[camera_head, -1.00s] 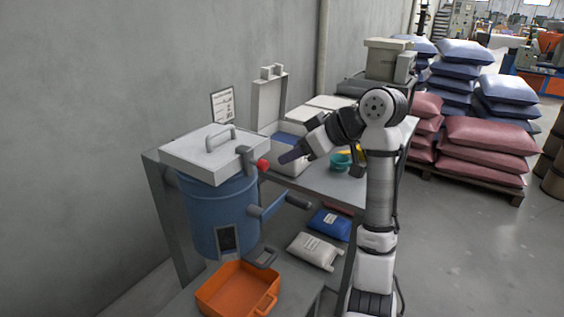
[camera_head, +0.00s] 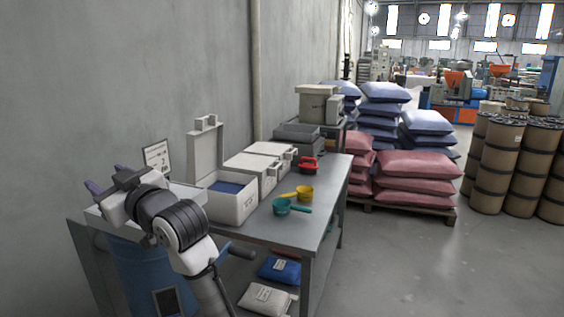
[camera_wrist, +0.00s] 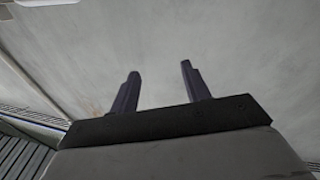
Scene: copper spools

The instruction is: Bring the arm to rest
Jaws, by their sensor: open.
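My gripper (camera_head: 108,186) is at the left of the head view, raised above the blue drum's lid and close to the grey wall. My arm bends up from the bottom of the picture to reach it. In the wrist view my gripper (camera_wrist: 158,88) shows two dark fingers held apart with nothing between them. Beyond the fingers is only bare, pale grey surface. My arm and gripper hide part of the drum's lid.
The blue drum (camera_head: 140,265) stands below my gripper. A metal table (camera_head: 318,227) holds an open white box (camera_head: 229,204), closed boxes, a teal scoop (camera_head: 282,207) and a yellow scoop (camera_head: 305,193). Stacked sacks (camera_head: 425,165) and copper spools (camera_head: 497,165) stand right. Open floor lies at front right.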

